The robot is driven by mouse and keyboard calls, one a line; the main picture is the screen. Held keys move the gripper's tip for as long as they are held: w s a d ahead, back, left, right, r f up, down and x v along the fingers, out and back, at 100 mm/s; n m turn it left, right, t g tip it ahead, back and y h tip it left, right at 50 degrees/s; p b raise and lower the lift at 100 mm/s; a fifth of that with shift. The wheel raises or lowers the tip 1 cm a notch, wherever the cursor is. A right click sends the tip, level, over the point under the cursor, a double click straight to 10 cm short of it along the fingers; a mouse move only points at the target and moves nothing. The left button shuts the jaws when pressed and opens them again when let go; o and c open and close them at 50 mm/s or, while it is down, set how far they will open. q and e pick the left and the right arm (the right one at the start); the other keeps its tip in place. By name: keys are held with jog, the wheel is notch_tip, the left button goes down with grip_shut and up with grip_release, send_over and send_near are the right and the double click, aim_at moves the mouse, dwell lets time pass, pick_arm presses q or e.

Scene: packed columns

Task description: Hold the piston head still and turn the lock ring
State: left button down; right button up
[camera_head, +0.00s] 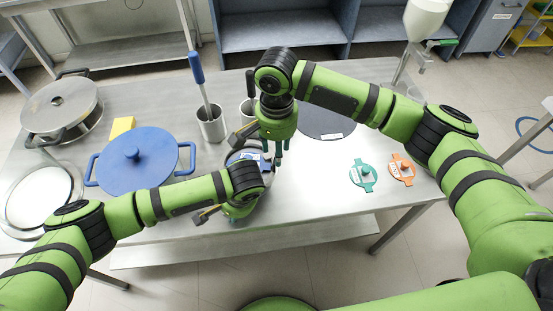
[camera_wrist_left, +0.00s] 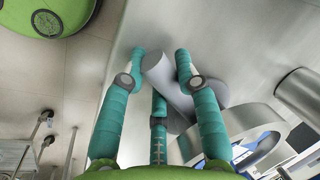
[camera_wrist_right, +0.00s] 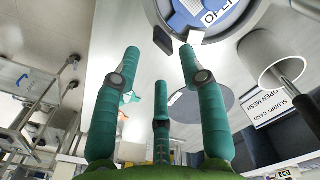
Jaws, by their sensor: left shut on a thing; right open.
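The column head shows in the head view as a round top with a blue piece (camera_head: 255,157), partly hidden by both arms. In the right wrist view its blue and white face (camera_wrist_right: 203,14), with part of the word "OPEN", sits inside a metal rim. My left gripper (camera_head: 236,211) is shut on a grey cylindrical handle (camera_wrist_left: 165,75) at the column's near side. I cannot tell whether this handle belongs to the piston head or the lock ring. My right gripper (camera_head: 277,158) is open and empty, pointing down beside the head; a dark tab (camera_wrist_right: 163,40) is near its fingertips.
A blue lidded pot (camera_head: 135,165), a steel pot (camera_head: 60,108) and a yellow block (camera_head: 122,126) stand left. A metal cup (camera_head: 211,126) holds a blue-handled tool. A dark disc (camera_head: 325,120), a green tag (camera_head: 363,180) and an orange tag (camera_head: 401,170) lie right. The front right is clear.

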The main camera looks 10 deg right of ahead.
jog(key=shift+f, duration=2.8)
